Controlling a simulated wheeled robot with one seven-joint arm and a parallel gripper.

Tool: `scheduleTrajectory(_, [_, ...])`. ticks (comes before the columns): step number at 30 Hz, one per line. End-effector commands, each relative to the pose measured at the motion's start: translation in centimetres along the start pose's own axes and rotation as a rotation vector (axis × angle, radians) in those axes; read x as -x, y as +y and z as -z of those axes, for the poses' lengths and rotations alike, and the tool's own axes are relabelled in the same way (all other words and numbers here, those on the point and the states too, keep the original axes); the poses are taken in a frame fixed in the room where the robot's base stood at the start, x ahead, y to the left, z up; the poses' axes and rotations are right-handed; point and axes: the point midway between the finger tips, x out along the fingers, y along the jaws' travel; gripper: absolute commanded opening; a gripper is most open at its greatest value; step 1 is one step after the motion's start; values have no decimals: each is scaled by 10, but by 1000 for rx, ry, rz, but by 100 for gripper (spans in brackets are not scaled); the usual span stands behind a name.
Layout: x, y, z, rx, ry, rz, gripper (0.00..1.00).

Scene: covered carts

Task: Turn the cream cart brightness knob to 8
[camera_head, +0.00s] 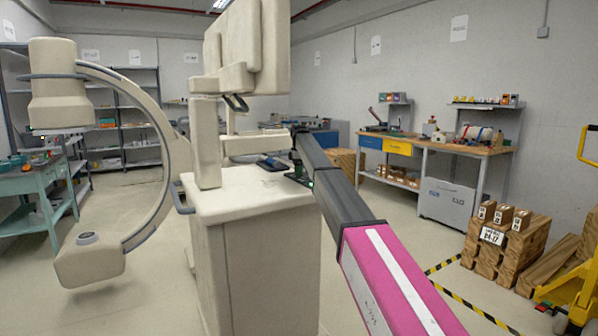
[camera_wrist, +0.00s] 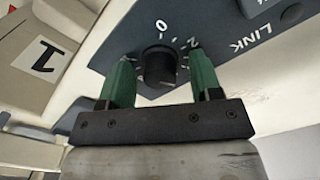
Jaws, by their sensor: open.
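The cream cart (camera_head: 258,260) stands left of centre in the head view, with upright cream panels above its top. In the wrist view, a dark round knob (camera_wrist: 159,67) sits on a dark blue panel (camera_wrist: 225,20). White tick marks surround it, with a 0 and a 2 readable; its pointer setting cannot be read. My gripper (camera_wrist: 161,57) has green fingers apart, one on each side of the knob. Whether either finger touches it cannot be told. In the head view my gripper (camera_head: 300,177) is small and dark at the cart top's right side; the knob is not discernible there.
A C-shaped arm (camera_head: 165,150) stands left of the cart. A workbench (camera_head: 440,147) and stacked boxes (camera_head: 505,240) are at right.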

Motion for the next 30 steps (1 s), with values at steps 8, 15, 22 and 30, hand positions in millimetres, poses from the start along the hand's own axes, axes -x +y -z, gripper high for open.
scheduleTrajectory(8, [0, 0, 0, 0, 0, 0, 9])
scheduleTrajectory(15, [0, 0, 0, -15, 0, 0, 9])
scheduleTrajectory(22, [0, 0, 0, -106, 0, 0, 9])
scheduleTrajectory(30, [0, 0, 0, -326, 0, 0, 9])
